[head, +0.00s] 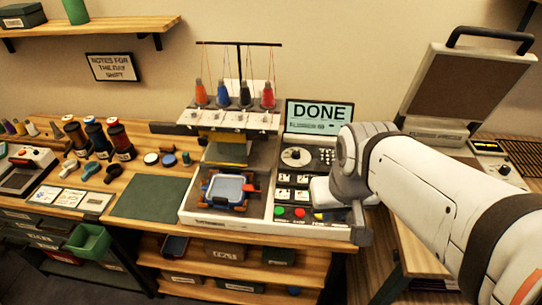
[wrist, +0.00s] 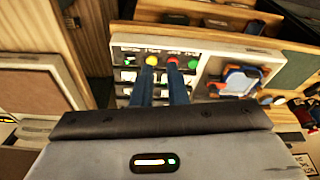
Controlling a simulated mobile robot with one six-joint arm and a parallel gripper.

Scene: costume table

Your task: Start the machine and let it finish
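The embroidery machine (head: 231,122) stands on the bench with several thread cones on top. Its screen (head: 318,115) reads "DONE". A hoop with pale blue cloth (head: 228,188) sits in its bed. The front panel has a green button (head: 279,211), a red button (head: 299,212) and a yellow button (head: 319,215). In the wrist view, my gripper (wrist: 161,70) points at this panel. Its two dark fingers are apart with nothing between them, their tips near the yellow button (wrist: 151,60) and red button (wrist: 172,62). Whether they touch the panel is unclear.
A heat press (head: 462,85) stands open at the right. Left of the machine are a green mat (head: 150,197), thread spools (head: 96,137) and small tools. A green bin (head: 88,242) is below the bench. The mat's top is clear.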

